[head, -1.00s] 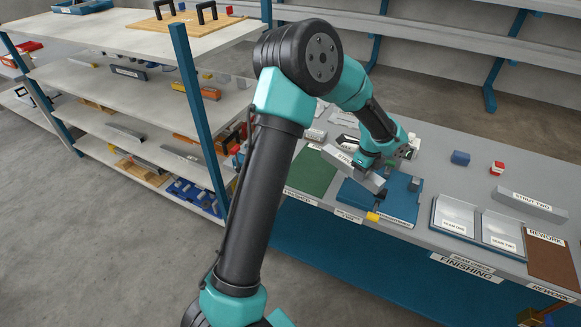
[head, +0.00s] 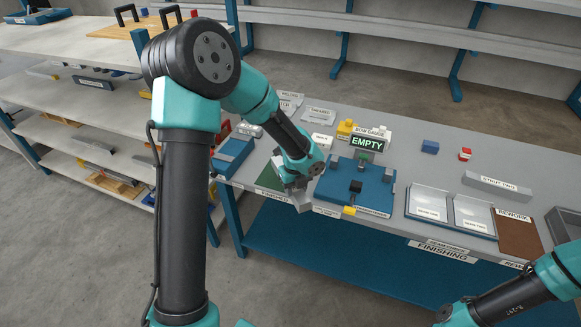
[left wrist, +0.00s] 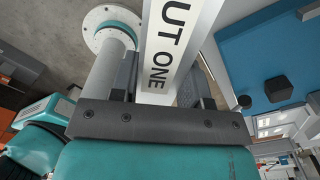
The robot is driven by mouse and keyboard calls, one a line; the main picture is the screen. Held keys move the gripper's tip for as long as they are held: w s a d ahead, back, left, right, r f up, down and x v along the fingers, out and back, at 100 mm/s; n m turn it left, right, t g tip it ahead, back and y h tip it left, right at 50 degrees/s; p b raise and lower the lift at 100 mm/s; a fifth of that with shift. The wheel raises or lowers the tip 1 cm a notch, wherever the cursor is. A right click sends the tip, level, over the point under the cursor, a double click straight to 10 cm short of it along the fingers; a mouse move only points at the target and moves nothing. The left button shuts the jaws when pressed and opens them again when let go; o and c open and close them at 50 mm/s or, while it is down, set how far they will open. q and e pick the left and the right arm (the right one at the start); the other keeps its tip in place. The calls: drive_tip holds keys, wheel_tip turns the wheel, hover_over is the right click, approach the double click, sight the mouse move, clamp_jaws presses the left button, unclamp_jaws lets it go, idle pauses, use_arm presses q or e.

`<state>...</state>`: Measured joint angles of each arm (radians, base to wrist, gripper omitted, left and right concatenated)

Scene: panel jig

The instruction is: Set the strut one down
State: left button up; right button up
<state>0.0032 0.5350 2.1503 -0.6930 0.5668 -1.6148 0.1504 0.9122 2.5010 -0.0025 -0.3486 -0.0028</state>
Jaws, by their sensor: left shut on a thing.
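My left gripper (head: 292,180) is shut on strut one (head: 302,201), a grey bar seen nearly end-on in the head view. It holds the strut over the front part of the green mat (head: 268,178); I cannot tell whether the strut touches it. In the left wrist view, strut one (left wrist: 172,45) runs up from between the jaws, with "UT ONE" readable on its white label. The jaws hide part of it. My right gripper is out of view; only part of my right arm shows at the lower right.
A blue jig (head: 335,190) with an "EMPTY" sign (head: 368,143) stands right of the green mat. Strut two (head: 497,186) lies farther right, beyond two clear-topped trays (head: 428,203) and near a brown rework mat (head: 518,235).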

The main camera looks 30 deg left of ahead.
use_arm(q)
drive_tip(key=w+a, duration=0.2)
drive_tip(key=w, duration=0.2)
drive_tip(key=w+a+f, duration=0.1)
drive_tip(key=w+a, duration=0.2)
drive_tip(key=w, duration=0.2)
drive_tip(key=w+a, duration=0.2)
drive_tip(key=w, duration=0.2)
drive_tip(key=shift+w+a+f, duration=0.2)
drive_tip(key=shift+f, duration=1.75)
drive_tip(key=shift+f, duration=0.15)
drive_tip(key=o, duration=1.2)
